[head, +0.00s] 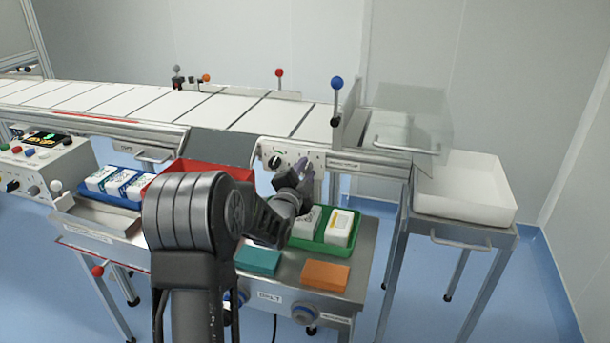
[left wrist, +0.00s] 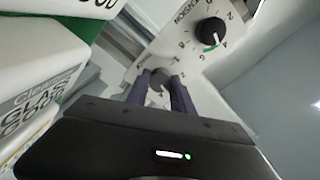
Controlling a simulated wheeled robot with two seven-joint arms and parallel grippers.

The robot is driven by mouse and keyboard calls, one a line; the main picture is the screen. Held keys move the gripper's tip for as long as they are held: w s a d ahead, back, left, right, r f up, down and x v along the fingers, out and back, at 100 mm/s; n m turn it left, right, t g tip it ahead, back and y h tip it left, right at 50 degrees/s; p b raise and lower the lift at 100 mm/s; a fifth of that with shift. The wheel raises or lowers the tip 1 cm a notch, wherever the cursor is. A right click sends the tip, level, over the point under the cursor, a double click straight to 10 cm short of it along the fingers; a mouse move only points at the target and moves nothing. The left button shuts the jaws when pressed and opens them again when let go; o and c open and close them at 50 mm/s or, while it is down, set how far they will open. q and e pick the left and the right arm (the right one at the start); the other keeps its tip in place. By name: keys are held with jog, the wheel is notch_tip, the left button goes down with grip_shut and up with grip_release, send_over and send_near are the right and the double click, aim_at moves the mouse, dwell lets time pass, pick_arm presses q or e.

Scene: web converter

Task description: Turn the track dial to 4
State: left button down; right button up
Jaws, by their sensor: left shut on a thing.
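The control panel (head: 315,158) is a pale plate on the front of the conveyor. The left gripper (head: 304,172) covers this dial in the head view. A black tension dial (left wrist: 210,31) with a green mark near 4 sits beside it and also shows in the head view (head: 274,162). My right gripper is out of view.
A green tray (head: 334,247) with white boxes, a teal block (head: 257,261) and an orange block (head: 325,275) lie below the panel. A clear guard (head: 408,115) and white bin (head: 463,190) stand right.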

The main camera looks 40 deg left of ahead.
pick_arm(q)
jog(key=m+b, duration=0.1)
jog(key=m, duration=0.1)
jog(key=shift+f+m, duration=0.15)
jog(key=shift+m, duration=0.15)
jog(key=shift+m+b, duration=0.45)
jog(key=shift+m, duration=1.15)
jog(key=c, duration=1.1)
grip_release()
jog(key=v, duration=0.7)
jog(key=shift+s+p, duration=0.1)
jog(key=shift+p, duration=0.3)
jog(key=shift+s+d, duration=0.15)
jog(key=shift+s, duration=0.15)
